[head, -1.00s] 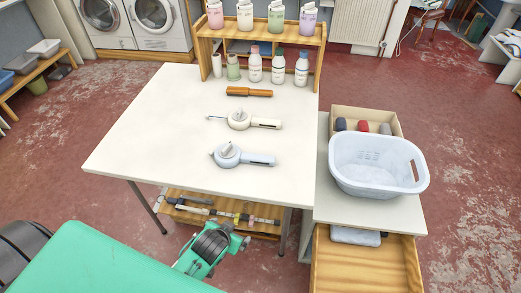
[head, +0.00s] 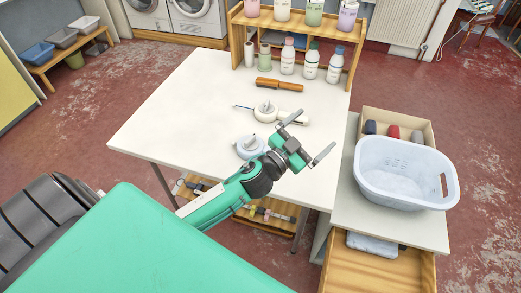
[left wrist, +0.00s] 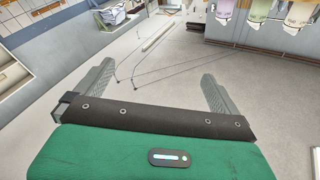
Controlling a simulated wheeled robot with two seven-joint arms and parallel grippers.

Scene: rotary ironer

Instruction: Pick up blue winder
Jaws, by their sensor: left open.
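The pale blue winder (head: 246,147) lies on the white table (head: 165,125) near its front edge. My left arm and gripper hide its right part in the head view. My left gripper (head: 318,128) is open and empty, its fingers spread, just right of the winder. I cannot tell its exact height over the tabletop. Its two fingers (left wrist: 158,82) also show apart in the left wrist view, with nothing between them. A cream winder (head: 267,107) lies behind the blue one, partly behind a finger. My right gripper is not in view.
A wooden-handled tool (head: 280,84) lies farther back. A wooden rack (head: 238,42) with several bottles stands at the table's back. A white basket (head: 400,185) sits on the lower stand at right, above an open drawer (head: 345,275). The table's left part is clear.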

